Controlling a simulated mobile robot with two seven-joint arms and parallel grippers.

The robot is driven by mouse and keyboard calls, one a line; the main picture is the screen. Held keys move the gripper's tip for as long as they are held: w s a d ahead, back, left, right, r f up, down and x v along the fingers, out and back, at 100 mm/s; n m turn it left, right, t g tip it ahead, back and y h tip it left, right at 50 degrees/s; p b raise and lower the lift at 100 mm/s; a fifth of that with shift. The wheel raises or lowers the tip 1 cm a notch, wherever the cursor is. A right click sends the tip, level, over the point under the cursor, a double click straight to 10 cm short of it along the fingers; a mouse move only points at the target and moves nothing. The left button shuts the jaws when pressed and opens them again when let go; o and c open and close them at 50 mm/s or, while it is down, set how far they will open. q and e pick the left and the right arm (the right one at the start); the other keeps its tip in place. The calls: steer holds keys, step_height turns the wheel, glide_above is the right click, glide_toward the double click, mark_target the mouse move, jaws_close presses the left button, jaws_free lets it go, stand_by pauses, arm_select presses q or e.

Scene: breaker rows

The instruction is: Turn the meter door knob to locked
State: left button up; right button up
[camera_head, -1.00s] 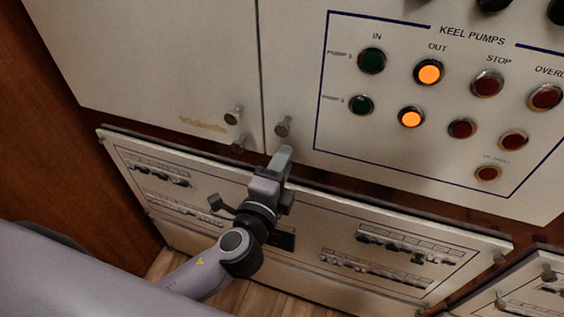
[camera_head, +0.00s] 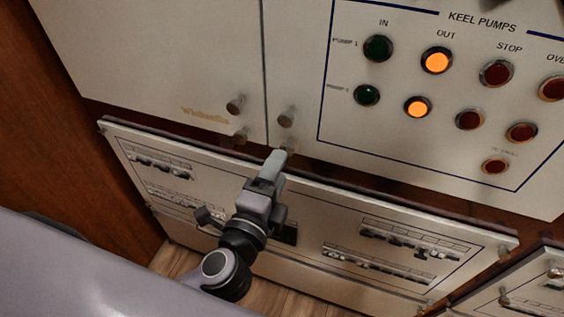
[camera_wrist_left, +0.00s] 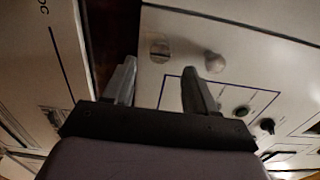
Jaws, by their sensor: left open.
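Small round metal knobs sit along the lower edges of the upper cabinet fronts: one at the left door's corner (camera_head: 235,105), one on the neighbouring front (camera_head: 287,117), and one just below the first (camera_head: 240,136). I cannot tell which is the meter door knob. My left gripper (camera_head: 274,162) is just below the neighbouring front's knob, apart from it. In the left wrist view, the open fingers (camera_wrist_left: 160,88) have nothing between them. Beyond them are a slotted round knob (camera_wrist_left: 160,51) and a second knob (camera_wrist_left: 214,62) on a pale panel. My right gripper is out of view.
The keel pumps panel (camera_head: 450,95) with green, orange and red lamps is at the right. A lower breaker panel (camera_head: 320,215) with rows of switches lies behind my left arm. A brown wooden wall (camera_head: 70,150) bounds the left side.

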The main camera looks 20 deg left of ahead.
arm_select(q)
steer(key=shift+s, duration=1.1)
steer(key=s+a+f+n+g, duration=0.2)
steer(key=s+f+n, duration=0.1)
steer(key=f+n, duration=0.2)
steer(key=s+a+f+n+g+h, duration=0.1)
steer(key=f+n, duration=0.4)
steer(key=f, duration=0.5)
steer(key=s+a+f+n+g, duration=0.3)
steer(key=s+f+n+g, duration=0.1)
steer(key=s+f+n, duration=0.2)
steer(key=shift+a+f+g+h, duration=0.3)
steer(key=shift+a+f, duration=0.05)
steer(key=shift+f, duration=0.3)
steer(key=shift+s, duration=0.1)
